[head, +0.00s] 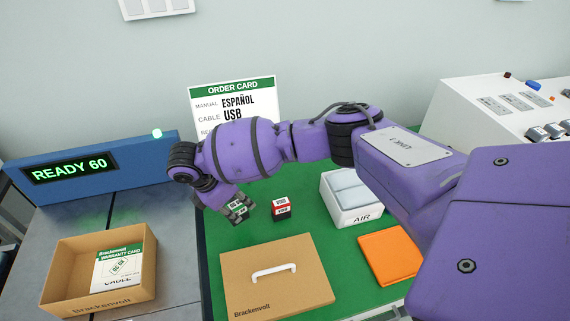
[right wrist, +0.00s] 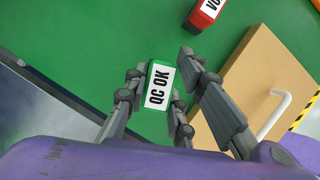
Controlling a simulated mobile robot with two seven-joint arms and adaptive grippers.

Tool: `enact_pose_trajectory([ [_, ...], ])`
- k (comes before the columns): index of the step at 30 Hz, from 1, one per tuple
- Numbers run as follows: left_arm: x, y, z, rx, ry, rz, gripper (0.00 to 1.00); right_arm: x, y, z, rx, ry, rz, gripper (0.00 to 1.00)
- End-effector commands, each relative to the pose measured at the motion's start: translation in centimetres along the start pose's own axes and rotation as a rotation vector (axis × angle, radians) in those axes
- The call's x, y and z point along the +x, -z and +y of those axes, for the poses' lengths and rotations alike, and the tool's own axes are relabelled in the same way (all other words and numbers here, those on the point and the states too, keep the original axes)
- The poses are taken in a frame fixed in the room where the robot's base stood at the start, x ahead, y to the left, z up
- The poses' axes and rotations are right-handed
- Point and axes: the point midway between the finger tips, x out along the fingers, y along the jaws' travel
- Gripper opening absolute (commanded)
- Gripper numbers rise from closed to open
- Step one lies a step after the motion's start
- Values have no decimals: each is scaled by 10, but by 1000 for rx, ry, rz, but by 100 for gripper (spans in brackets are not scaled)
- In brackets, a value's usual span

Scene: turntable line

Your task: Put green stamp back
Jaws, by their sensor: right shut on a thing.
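The green stamp (right wrist: 151,72) with a white "QC OK" label sits between the fingers of my right gripper (right wrist: 165,85) in the right wrist view. In the head view my right gripper (head: 238,209) is shut on it, above the green mat just left of the red stamp, and the fingers hide most of the green stamp. The red stamp (head: 282,208) marked "VOID" stands on the green mat (head: 300,238); part of it shows at the top of the right wrist view (right wrist: 205,14). My left gripper is not in view.
An open Brackenvolt box (head: 70,291) at left holds a warranty card (head: 118,268) with a green mark. A cardboard lid (head: 300,288) with a white handle lies in front. A white AIR bin (head: 355,207) and an orange pad (head: 389,256) are at right. An order card (head: 235,82) stands behind.

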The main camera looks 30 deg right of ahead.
Motion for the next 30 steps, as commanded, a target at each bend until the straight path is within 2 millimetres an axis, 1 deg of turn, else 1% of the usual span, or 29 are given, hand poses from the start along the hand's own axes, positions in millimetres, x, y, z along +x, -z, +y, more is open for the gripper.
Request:
enact_pose_trajectory([
  [2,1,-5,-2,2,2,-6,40,6,2,6,2,-1,-1,6],
  [6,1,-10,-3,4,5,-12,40,26,11,4,0,1,0,6],
  [8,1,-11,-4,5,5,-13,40,32,13,4,0,0,0,6],
  [16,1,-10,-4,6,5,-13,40,33,13,4,1,-1,0,6],
  [20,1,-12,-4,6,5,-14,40,37,14,3,2,1,0,6],
  [21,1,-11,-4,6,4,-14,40,37,14,3,2,0,0,27],
  [24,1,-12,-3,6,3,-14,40,37,14,3,1,1,0,40],
  [25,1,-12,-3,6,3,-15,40,37,14,3,1,1,0,42],
  [30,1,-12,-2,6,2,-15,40,36,14,3,1,0,0,42],
])
